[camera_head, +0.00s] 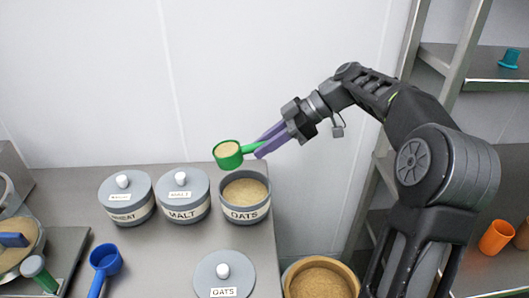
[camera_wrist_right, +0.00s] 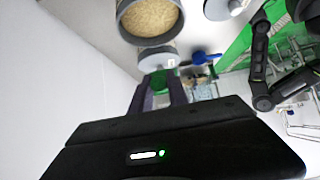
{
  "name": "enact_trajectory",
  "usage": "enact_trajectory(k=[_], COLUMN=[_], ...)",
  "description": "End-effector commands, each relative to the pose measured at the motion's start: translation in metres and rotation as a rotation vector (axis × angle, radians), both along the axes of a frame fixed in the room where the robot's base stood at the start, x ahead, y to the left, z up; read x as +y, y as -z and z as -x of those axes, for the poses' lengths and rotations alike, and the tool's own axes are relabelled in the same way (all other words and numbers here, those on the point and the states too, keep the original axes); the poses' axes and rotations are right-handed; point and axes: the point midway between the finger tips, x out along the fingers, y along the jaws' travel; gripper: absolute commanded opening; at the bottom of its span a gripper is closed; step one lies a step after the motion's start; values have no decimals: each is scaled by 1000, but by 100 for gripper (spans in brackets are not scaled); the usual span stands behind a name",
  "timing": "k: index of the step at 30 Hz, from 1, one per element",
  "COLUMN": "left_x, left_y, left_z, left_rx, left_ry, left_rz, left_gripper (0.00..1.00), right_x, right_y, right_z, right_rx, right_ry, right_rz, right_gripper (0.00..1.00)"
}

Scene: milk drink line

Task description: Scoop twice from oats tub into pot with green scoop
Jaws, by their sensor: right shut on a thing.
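The green scoop (camera_head: 228,163) is full of pale oats and hangs in the air above and slightly left of the oats tub (camera_head: 246,215). My right gripper (camera_head: 262,147) is shut on its handle. The oats tub is open, with oats (camera_head: 245,191) inside. In the right wrist view the green scoop (camera_wrist_right: 165,80) shows past the purple fingers (camera_wrist_right: 160,92), and an open tub (camera_wrist_right: 151,38) of oats is at the top. A round vessel (camera_head: 17,243) with tan contents is at the left edge; I cannot tell whether it is the pot. My left gripper is not in view.
Lidded wheat (camera_head: 127,214) and malt (camera_head: 182,211) tubs stand left of the oats tub. The oats lid (camera_head: 223,285) lies in front of it. A blue scoop (camera_head: 105,258) lies to the left. A tan-rimmed container (camera_head: 347,272) stands off the counter's right edge.

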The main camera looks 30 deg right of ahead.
Motion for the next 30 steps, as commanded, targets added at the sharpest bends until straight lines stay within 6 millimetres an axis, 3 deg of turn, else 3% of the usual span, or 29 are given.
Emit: enact_trajectory(k=[1, 15, 30], left_x=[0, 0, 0], left_y=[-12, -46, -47], left_z=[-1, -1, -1], left_rx=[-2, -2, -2], left_ry=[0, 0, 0], left_rz=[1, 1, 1], left_gripper=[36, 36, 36], right_x=[0, 0, 0], right_y=[-8, -19, -17], right_z=[0, 0, 0], right_rx=[-6, -77, -88], right_ry=[0, 1, 2], right_rz=[-21, -165, -182], right_gripper=[0, 0, 0])
